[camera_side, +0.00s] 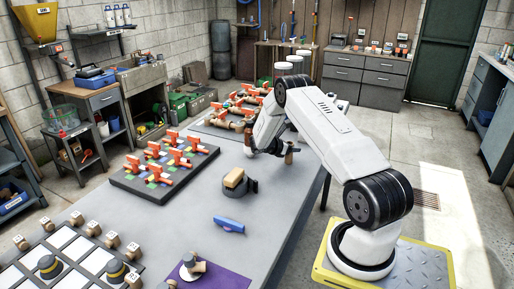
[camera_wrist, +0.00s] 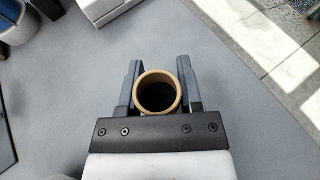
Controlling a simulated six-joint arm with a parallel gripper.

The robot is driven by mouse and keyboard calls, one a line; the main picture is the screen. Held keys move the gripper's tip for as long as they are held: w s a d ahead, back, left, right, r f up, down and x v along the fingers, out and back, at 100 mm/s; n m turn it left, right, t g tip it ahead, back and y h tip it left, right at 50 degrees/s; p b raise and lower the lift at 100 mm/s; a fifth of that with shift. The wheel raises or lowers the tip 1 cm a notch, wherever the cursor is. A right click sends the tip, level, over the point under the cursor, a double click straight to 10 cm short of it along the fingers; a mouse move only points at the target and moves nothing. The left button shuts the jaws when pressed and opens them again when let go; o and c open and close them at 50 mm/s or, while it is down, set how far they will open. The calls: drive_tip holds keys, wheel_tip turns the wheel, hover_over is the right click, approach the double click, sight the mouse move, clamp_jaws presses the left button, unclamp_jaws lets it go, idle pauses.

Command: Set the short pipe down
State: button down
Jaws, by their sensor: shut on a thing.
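The short pipe is a tan, thick-walled tube. In the wrist view, I look into the open end of the short pipe (camera_wrist: 157,75), which sits between the two dark fingers of my gripper (camera_wrist: 159,66). The fingers are shut on its sides. In the side view, my gripper (camera_side: 268,147) is low over the far right part of the grey table (camera_side: 200,215).
A dark board (camera_side: 127,184) with several orange-handled fittings stands left of my gripper, with another group of fittings (camera_side: 240,103) behind. A tan block on a dark round holder (camera_side: 237,187), a blue tool (camera_side: 229,225) and a purple mat (camera_side: 222,277) lie nearer. Bare table surrounds the pipe.

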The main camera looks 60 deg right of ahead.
drive_tip(key=shift+c, duration=1.3)
unclamp_jaws()
drive_tip(key=shift+f, duration=0.1)
drive_tip(key=shift+r, duration=0.2)
drive_tip(key=v, duration=1.2)
drive_tip(key=shift+a+f, duration=0.1)
drive_tip(key=shift+a, duration=0.05)
